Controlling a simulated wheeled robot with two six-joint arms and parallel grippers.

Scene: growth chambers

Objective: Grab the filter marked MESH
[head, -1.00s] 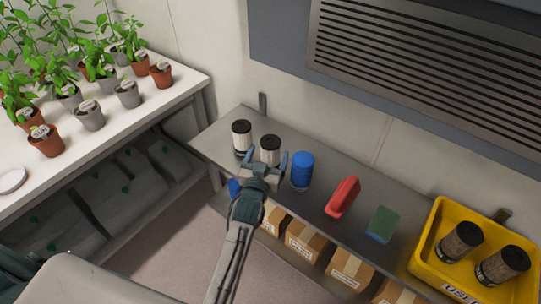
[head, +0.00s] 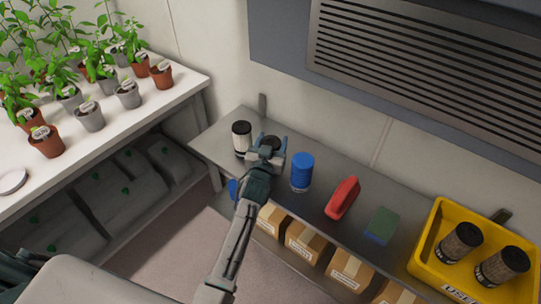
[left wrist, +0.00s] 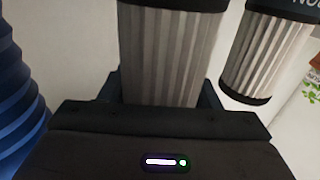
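Two pale pleated filters with black caps stand at the left part of the grey shelf (head: 330,170). The left one (head: 241,138) stands free; it also shows at the upper right of the left wrist view (left wrist: 262,55), with part of a marking on its cap that I cannot read whole. My left gripper (head: 270,141) is around the other filter, its fingers against both sides; this filter fills the middle of the left wrist view (left wrist: 165,55). Its marking is not visible, and the gripper mostly hides it in the head view. My right gripper is not in view.
A blue ribbed container (head: 302,171) stands close to the right of the gripper. Farther right are a red object (head: 343,198), a green and blue sponge (head: 381,226) and a yellow bin (head: 425,240) with two brown, black-capped cylinders. Cardboard boxes (head: 305,242) sit below.

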